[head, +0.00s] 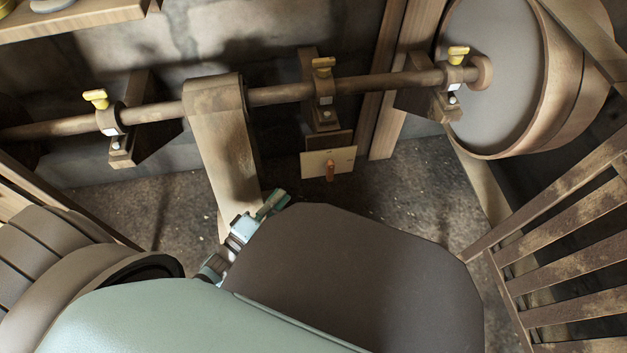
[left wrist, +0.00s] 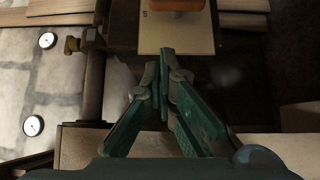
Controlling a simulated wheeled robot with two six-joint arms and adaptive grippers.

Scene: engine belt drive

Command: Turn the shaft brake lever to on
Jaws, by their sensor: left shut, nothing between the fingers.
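In the left wrist view the orange part (left wrist: 178,5) shows at the top edge, cut off by the frame, on the same plate (left wrist: 176,36). My left gripper (head: 273,203) is shut and empty, beside the belt and short of the plate. Its closed fingertips (left wrist: 167,52) lie over the plate's near edge in the wrist view, apart from the lever. My right gripper is not in view.
A horizontal shaft (head: 283,94) with yellow-topped bearings runs above the plate. A wide belt (head: 222,150) hangs from it, close by my left gripper. A large pulley (head: 490,75) is at upper right, a slatted wooden guard (head: 565,245) at right. Two round gauges (left wrist: 47,40) show in the wrist view.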

